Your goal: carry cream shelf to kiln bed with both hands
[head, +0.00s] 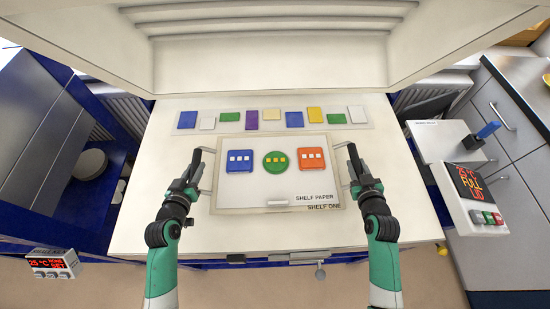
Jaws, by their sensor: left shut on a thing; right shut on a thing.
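The cream shelf (240,200) lies flat in the middle of the white work surface, with a metal handle at each side. A sheet marked "SHELF PAPER" covers most of it. My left gripper (197,163) is shut on the shelf's left handle. My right gripper (351,158) is shut on its right handle. I cannot tell whether the shelf is raised. No separate kiln bed can be made out.
Behind the shelf, a pale strip (275,127) holds several coloured glass pieces. The large white ribbed kiln lid (270,60) stands open above the back. A controller (474,195) reading "FULL LID" is at the right. A small display (53,263) is at the lower left.

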